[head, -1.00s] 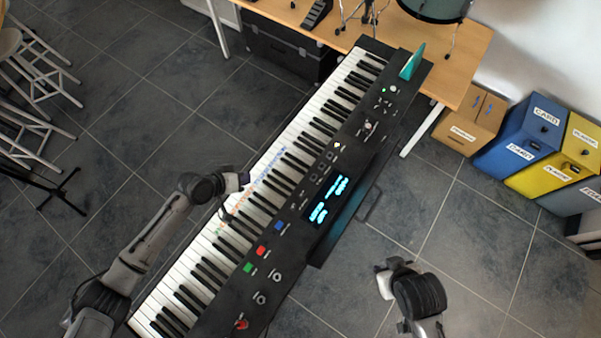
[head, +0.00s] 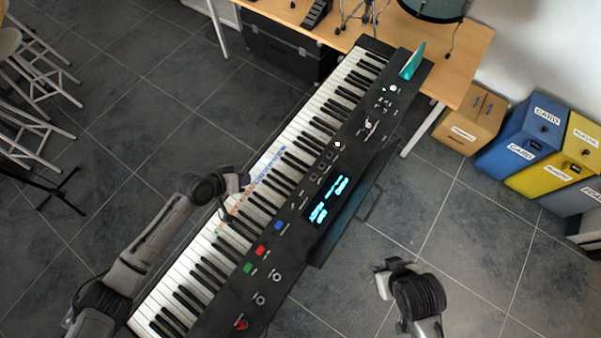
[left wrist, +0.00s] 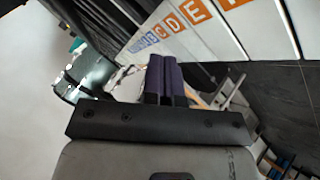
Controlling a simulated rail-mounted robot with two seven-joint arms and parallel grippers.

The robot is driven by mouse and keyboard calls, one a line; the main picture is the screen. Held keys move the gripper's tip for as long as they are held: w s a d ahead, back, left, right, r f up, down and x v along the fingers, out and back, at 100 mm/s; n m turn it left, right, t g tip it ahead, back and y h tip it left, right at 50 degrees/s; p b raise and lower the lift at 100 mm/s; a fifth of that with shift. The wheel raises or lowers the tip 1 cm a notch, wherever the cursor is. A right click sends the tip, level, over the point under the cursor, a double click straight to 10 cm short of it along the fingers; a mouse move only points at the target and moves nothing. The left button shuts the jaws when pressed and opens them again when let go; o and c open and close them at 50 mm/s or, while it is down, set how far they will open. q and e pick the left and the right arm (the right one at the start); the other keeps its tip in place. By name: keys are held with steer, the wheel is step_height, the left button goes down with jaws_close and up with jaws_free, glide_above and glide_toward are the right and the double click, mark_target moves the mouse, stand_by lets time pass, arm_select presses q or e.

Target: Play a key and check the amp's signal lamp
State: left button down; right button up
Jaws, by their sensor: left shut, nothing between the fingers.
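The long black keyboard (head: 292,237) runs diagonally through the head view, with white and black keys along its left side. Several keys carry coloured letter stickers; a key with an orange E sticker (left wrist: 196,11) shows in the left wrist view. My left gripper (head: 244,181) is at the outer edge of the stickered keys, about midway along the keyboard. Its dark purple fingers (left wrist: 166,72) are shut together and empty. I cannot tell whether they touch a key. My right gripper (head: 393,266) is over the floor, right of the keyboard; its fingers are unclear. I cannot identify the amp or its lamp.
A lit blue screen (head: 332,199) stands on the keyboard's far side. A wooden table (head: 462,58) with drum gear is at the top, with a black case (head: 275,50) beneath it. Labelled bins (head: 528,135) stand at right, stools (head: 40,80) at left.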

stand_by(0.4)
arm_select(q)
steer(key=shift+f, duration=0.4)
steer(key=shift+r, duration=0.2)
steer(key=shift+r+p, duration=0.65)
steer(key=shift+r, duration=0.05)
stand_by(0.3)
step_height(320, 180, up, 6)
steer(key=p, duration=0.6)
